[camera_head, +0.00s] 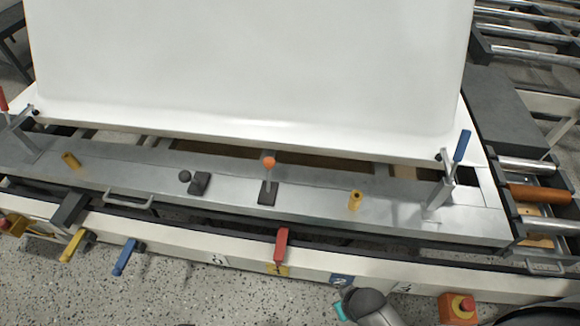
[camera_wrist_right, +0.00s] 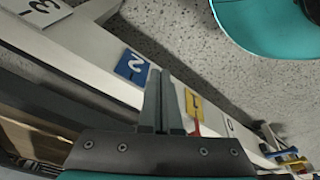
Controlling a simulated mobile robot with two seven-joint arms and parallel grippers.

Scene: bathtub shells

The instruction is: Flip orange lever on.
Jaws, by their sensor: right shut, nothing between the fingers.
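The orange lever (camera_head: 268,162) is a short rod with an orange ball on top, standing roughly upright on a dark base plate on the metal rail in front of the white tub shell. It is not visible in the right wrist view. My right gripper (camera_wrist_right: 160,75) is shut and empty, its two fingers together near the blue "2" label (camera_wrist_right: 133,67). In the head view only a grey and teal part of my right arm shows at the bottom edge, below and to the right of the lever and well apart from it. My left gripper is not in view.
A black-ball lever (camera_head: 185,176) sits left of the orange one. A red handle (camera_head: 281,246) hangs on the front beam near the yellow label. A blue-handled clamp (camera_head: 461,147) stands at right, yellow pegs (camera_head: 355,201) on the rail.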

